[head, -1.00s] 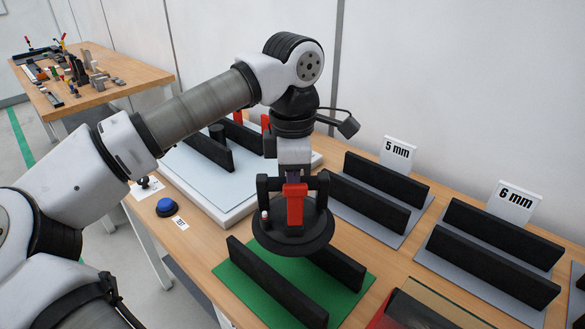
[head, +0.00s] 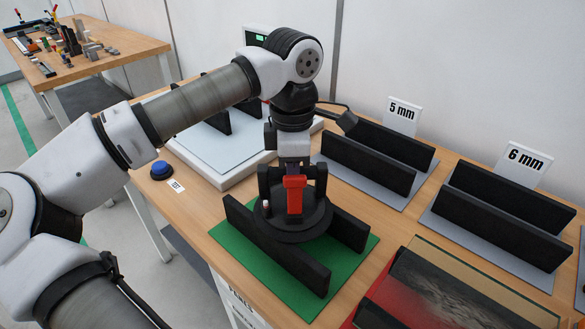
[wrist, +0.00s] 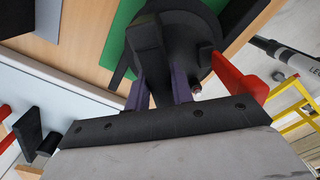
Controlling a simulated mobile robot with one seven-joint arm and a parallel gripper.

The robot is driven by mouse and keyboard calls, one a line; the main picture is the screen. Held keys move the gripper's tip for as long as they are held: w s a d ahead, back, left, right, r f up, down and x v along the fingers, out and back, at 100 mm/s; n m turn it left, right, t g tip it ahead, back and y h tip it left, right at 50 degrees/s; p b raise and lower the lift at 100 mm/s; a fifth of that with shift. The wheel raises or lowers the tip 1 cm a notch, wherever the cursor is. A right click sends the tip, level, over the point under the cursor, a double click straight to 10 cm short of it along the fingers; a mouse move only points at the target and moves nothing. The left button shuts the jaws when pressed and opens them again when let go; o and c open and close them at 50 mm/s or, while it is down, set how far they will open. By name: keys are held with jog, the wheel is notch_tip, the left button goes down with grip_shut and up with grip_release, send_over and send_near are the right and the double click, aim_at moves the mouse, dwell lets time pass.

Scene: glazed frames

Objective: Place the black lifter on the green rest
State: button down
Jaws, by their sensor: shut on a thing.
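The black lifter (head: 300,228) is a round black disc with a handle frame and a red lever (head: 294,195). My gripper (head: 294,168) is shut on its handle from above, and the purple fingers show on the handle in the wrist view (wrist: 160,95). The lifter is at the green rest (head: 350,262), a green mat with two upright black bars. Its disc sits level between and over the bars; I cannot tell whether it touches them. The lifter also shows in the wrist view (wrist: 200,28), with the green mat (wrist: 122,38) beyond it.
Grey rests with black bars stand at the 5 mm sign (head: 403,116) and 6 mm sign (head: 524,164). A red-based rest holding a glass pane (head: 470,290) is at front right. A white platform (head: 215,165) and blue button (head: 161,170) are at left.

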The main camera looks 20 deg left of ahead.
jog(key=c, duration=1.7)
grip_release()
jog(key=shift+f, duration=0.15)
jog(key=o, duration=0.5)
notch_tip(320, 180, up, 12)
jog(key=p, duration=0.7)
jog(key=shift+r+p, duration=0.2)
jog(key=shift+p, duration=0.15)
